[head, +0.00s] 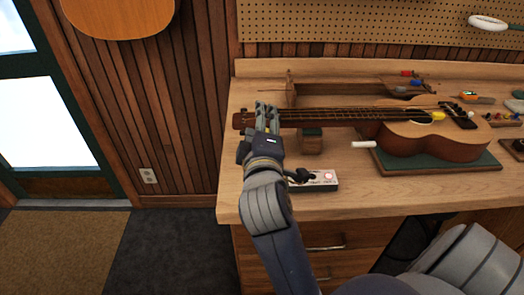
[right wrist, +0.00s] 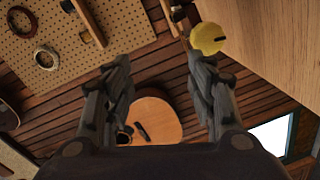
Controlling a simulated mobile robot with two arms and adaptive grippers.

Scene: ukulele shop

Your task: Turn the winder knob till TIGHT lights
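A ukulele (head: 400,130) lies on a stand on the bench, its neck pointing left. My right gripper (head: 266,110) is at its headstock (head: 241,120) and hides part of it. In the right wrist view my right gripper (right wrist: 160,75) has its fingers apart with nothing between them. A round yellow knob (right wrist: 207,38) with a dark mark, seemingly the winder knob, shows just beyond the right-hand fingertip; I cannot tell if they touch. I cannot make it out in the head view. A small pale box (head: 322,181) with a pinkish light is on the bench front; its lettering is too small to read.
The wooden bench (head: 235,195) has a neck block (head: 312,142), a white cylinder (head: 364,144) and small tools (head: 470,97) at the right. A pegboard (head: 350,20) is behind. Another ukulele (head: 120,15) hangs on the wall. Open floor is at the left.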

